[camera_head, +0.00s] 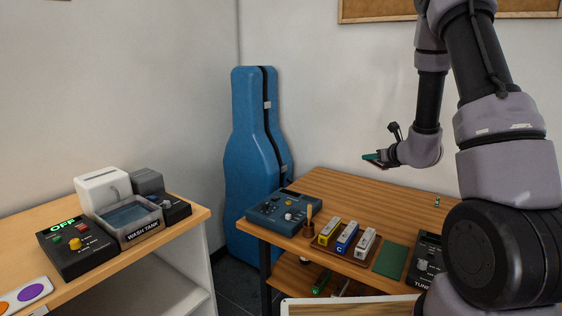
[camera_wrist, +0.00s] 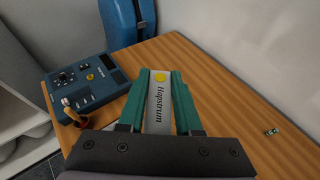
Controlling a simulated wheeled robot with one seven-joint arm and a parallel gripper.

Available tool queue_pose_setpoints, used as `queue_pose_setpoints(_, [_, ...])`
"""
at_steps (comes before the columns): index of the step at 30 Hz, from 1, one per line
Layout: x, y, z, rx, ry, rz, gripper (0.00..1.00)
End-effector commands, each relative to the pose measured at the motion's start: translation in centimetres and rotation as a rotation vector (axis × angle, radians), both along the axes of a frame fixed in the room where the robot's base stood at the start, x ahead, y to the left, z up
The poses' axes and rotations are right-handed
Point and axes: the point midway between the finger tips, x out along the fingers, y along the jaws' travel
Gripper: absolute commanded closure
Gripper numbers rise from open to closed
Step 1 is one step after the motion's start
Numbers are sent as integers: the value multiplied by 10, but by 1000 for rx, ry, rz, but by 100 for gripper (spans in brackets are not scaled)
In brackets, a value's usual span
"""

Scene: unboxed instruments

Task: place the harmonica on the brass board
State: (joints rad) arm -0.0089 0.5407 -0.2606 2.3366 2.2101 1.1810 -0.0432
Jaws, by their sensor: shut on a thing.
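My gripper (camera_wrist: 159,100) is shut on a slim silver-grey harmonica (camera_wrist: 158,113), with a yellow dot and the word "Hapstrum" on its face. Its teal fingers lie along both sides of it. In the head view my gripper (camera_head: 374,158) is raised above the back of the wooden table, and the harmonica is too small to make out there. No board is plainly brass-coloured or labelled, so I cannot tell which is the brass board. A brown board (camera_head: 318,247) on the table bears a yellow, a blue and a white block-like item.
A green mat (camera_head: 390,261) lies right of the brown board. A blue instrument case (camera_head: 254,150) stands behind.

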Motion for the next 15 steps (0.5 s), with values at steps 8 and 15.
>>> queue_pose_setpoints(8, [-24, 28, 37, 10, 0, 20, 100])
queue_pose_setpoints(15, [-25, 29, 38, 10, 2, 20, 100])
